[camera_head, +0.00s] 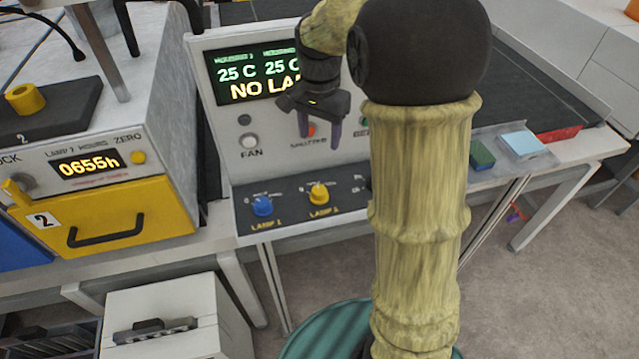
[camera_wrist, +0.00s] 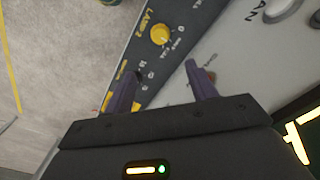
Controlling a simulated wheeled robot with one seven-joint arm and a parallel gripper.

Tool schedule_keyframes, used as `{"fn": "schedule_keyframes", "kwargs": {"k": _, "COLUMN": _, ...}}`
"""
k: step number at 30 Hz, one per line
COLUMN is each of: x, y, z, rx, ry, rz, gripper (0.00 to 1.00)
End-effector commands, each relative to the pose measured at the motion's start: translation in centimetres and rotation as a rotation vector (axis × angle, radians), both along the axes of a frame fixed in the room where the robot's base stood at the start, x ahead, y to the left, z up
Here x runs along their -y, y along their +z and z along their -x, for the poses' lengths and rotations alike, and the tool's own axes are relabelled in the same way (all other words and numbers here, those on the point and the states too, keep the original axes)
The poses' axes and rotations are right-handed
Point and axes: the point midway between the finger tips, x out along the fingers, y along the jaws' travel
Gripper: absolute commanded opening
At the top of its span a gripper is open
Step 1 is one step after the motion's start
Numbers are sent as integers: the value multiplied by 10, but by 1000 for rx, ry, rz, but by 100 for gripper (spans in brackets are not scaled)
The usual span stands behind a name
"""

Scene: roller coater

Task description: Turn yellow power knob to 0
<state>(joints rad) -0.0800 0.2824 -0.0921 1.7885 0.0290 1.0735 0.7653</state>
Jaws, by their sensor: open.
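The yellow knob (camera_head: 319,193) sits on the dark sloping strip of the control panel, above a yellow lamp label. It also shows in the wrist view (camera_wrist: 160,34), ahead of my fingers. Its exact pointer setting is too small to read. My gripper (camera_head: 319,140) is open and empty, hanging in front of the upright panel face, above the yellow knob in the head view. In the wrist view its two purple fingers (camera_wrist: 158,68) are spread apart, clear of the knob.
A blue knob (camera_head: 262,205) sits left of the yellow one. The FAN button (camera_head: 249,141) and a red button (camera_head: 310,130) are on the panel face, below the display (camera_head: 250,75). My arm hides the panel's right part. A yellow drawer (camera_head: 105,215) stands left.

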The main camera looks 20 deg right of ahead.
Motion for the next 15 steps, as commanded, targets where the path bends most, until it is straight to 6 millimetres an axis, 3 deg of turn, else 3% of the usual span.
{"fn": "schedule_keyframes", "kwargs": {"k": 8, "x": 0, "y": -13, "z": 0, "rx": -1, "ry": 1, "rz": 0, "gripper": 57}}
{"fn": "schedule_keyframes", "kwargs": {"k": 15, "x": 0, "y": -51, "z": 1, "rx": -4, "ry": 1, "rz": 0, "gripper": 57}}
